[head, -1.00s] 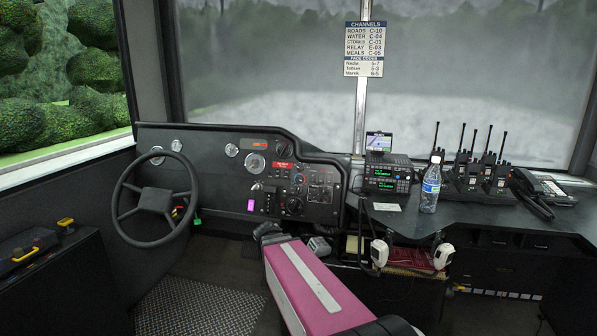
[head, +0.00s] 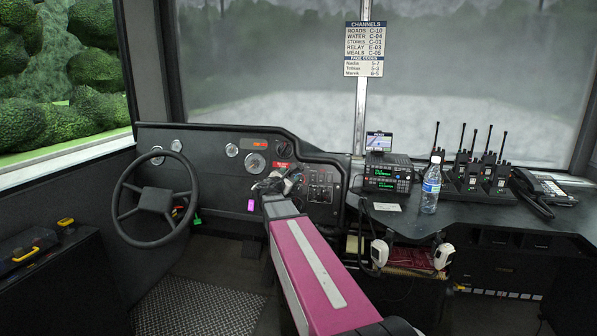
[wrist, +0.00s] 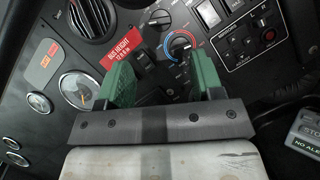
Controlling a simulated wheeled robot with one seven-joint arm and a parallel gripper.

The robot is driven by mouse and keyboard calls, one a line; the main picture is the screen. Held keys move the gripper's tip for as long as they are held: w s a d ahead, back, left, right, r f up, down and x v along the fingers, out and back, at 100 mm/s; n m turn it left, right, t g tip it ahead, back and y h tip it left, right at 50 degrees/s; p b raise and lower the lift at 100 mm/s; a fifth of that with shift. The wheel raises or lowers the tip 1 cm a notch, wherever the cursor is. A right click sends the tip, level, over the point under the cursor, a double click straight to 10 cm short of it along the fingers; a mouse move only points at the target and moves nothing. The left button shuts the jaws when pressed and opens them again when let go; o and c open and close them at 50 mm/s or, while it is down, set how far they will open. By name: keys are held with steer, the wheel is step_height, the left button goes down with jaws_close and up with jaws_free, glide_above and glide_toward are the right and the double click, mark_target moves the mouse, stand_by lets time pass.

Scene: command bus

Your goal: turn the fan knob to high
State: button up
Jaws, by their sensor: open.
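My gripper (head: 281,183) is in front of the dash panel, right of the steering wheel, and hides part of the controls in the head view. In the wrist view its green-padded fingers (wrist: 165,70) are apart, with nothing held between them. Just beyond the fingertips is a round knob with a blue and red ring (wrist: 182,43). A smaller dark knob (wrist: 160,18) with pale marks is up and left of it. I cannot read which is the fan knob or its setting. Neither knob is visibly touched by the fingers.
A round vent (wrist: 91,18) and a red height label (wrist: 122,50) are on the panel to the left. A switch block (wrist: 252,38) is to the right. The steering wheel (head: 155,200) stands left of my arm; a radio (head: 388,174) and bottle (head: 431,184) are right.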

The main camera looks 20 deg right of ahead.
mark_target(299, 169)
steer(key=x, duration=0.9)
steer(key=shift+w+d+f, duration=0.1)
steer(key=shift+w+d, duration=0.15)
steer(key=shift+w, duration=0.05)
steer(key=c, duration=0.9)
